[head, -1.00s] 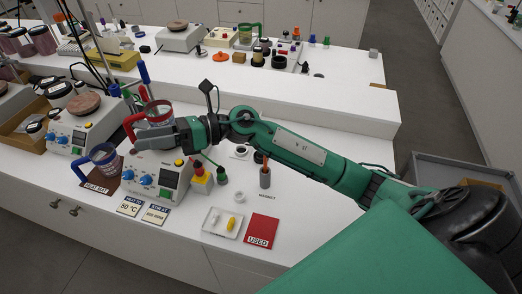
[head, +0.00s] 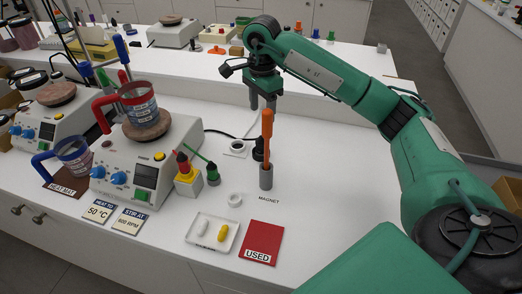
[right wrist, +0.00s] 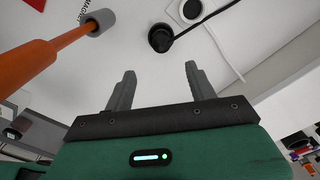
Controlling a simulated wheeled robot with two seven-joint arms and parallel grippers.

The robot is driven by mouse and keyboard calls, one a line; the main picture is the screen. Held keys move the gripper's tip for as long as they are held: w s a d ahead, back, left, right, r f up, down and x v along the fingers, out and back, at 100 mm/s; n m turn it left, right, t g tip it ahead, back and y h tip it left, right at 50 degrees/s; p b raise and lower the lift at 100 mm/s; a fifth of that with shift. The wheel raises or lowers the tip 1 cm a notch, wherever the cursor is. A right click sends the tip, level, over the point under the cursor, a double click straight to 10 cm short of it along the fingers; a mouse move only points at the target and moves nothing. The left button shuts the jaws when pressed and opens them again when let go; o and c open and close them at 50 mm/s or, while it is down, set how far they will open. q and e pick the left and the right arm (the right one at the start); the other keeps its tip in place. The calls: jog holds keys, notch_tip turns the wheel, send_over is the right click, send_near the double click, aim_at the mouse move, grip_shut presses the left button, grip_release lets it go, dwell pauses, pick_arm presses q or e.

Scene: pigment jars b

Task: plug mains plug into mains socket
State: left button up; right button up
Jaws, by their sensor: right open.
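The black mains plug (head: 258,152) stands on the white bench, partly hidden behind an orange-handled rod. In the right wrist view the plug (right wrist: 160,39) lies ahead of the fingers, with its black cable running off to the upper right. The white mains socket (head: 237,149) with a dark round recess is just left of the plug; it also shows in the right wrist view (right wrist: 187,12). Plug and socket look apart. My right gripper (head: 263,104) is open and empty, pointing down above and behind the plug. My left gripper is not in view.
The orange rod (head: 267,135) stands upright in a grey holder (head: 266,178), close in front of the plug. A hotplate (head: 130,175) bearing a red-handled beaker (head: 140,110) stands left. A white tray (head: 196,239) and red USED mat (head: 262,243) lie in front. Bench right of the holder is clear.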

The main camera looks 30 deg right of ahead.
aim_at(261, 139)
notch_tip(261, 139, down, 8)
jog(key=shift+r+p, duration=0.1)
jog(key=shift+p, duration=0.55)
jog(key=shift+f+p, duration=0.35)
jog(key=shift+f, duration=0.2)
notch_tip(261, 139, down, 4)
jog(key=shift+w+r+p, duration=0.15)
jog(key=shift+r+p, duration=0.1)
jog(key=shift+p, duration=0.35)
jog(key=shift+f, duration=0.35)
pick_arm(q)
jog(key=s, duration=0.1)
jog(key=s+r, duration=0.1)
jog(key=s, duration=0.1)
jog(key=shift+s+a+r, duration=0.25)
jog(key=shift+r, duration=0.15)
pick_arm(e)
jog(key=shift+c, duration=0.5)
jog(key=c, duration=1)
